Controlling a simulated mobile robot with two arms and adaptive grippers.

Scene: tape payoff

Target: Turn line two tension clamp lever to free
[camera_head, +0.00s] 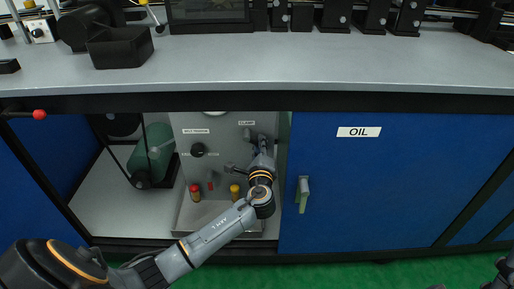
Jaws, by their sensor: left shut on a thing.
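A grey control panel (222,129) stands in the open bay under the bench, with a CLAMP label (246,122) at its upper right. My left gripper (262,146) reaches up to the panel just right of and below this label. It is shut on a small part there, apparently the clamp lever; its jaws and wrist hide most of that part. A small grey fitting (247,134) shows just under the label. A dark part (232,168) sticks out left of the gripper. Dark pieces at the bottom right corner look like my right gripper (502,275), cut off by the frame.
A green motor (153,153) with a belt sits left. A blue OIL door (400,190) with a handle (303,193) closes the right. The bench top (290,62) overhangs.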

